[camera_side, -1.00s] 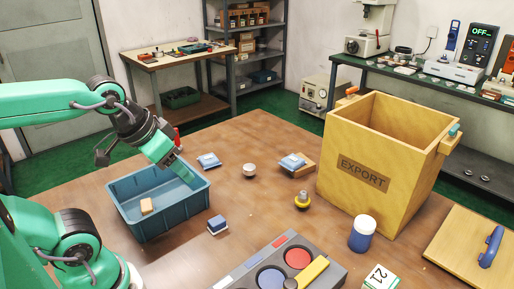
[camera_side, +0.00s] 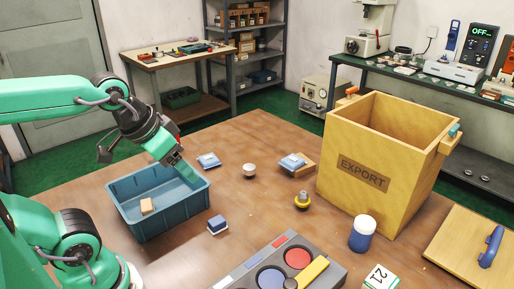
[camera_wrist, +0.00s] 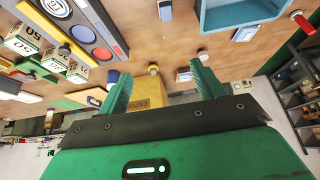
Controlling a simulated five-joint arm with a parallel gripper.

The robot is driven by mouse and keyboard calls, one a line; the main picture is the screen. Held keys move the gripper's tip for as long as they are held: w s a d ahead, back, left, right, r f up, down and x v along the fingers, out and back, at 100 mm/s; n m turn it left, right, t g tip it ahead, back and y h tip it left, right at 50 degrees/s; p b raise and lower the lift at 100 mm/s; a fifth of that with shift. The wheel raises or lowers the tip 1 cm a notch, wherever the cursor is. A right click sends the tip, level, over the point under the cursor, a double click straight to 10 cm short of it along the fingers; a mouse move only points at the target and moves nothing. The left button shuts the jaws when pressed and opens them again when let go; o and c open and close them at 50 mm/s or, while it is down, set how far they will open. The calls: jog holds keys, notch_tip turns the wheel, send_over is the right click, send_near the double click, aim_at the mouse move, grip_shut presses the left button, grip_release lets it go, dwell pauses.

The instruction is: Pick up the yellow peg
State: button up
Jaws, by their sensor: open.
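The yellow peg (camera_side: 302,201) stands upright on the brown table, in front of the EXPORT box, with a darker top. In the wrist view, a small yellow piece (camera_wrist: 153,69) that looks like it shows between my fingers, beyond their tips. My gripper (camera_side: 182,168) is above the back right part of the blue bin, well left of the peg. In the wrist view its two green fingers (camera_wrist: 160,84) are spread apart with nothing held between them.
The blue bin (camera_side: 163,222) holds a small tan block (camera_side: 146,206). The tall EXPORT box (camera_side: 352,190), a blue jar (camera_side: 362,234) and a grey panel (camera_side: 245,270) surround the peg.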

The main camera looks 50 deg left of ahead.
jog(key=w+d+r+m+g, duration=0.1)
jog(key=w+r+g, duration=0.1)
jog(key=w, duration=0.7)
jog(key=m+g, duration=0.3)
jog(key=g, duration=0.1)
send_over(304, 193)
notch_tip(304, 193, down, 18)
jog(key=shift+s+r, duration=0.1)
jog(key=shift+r, duration=0.05)
jog(key=shift+f, duration=0.35)
jog(key=shift+f, duration=1.3)
jog(key=shift+f, duration=0.1)
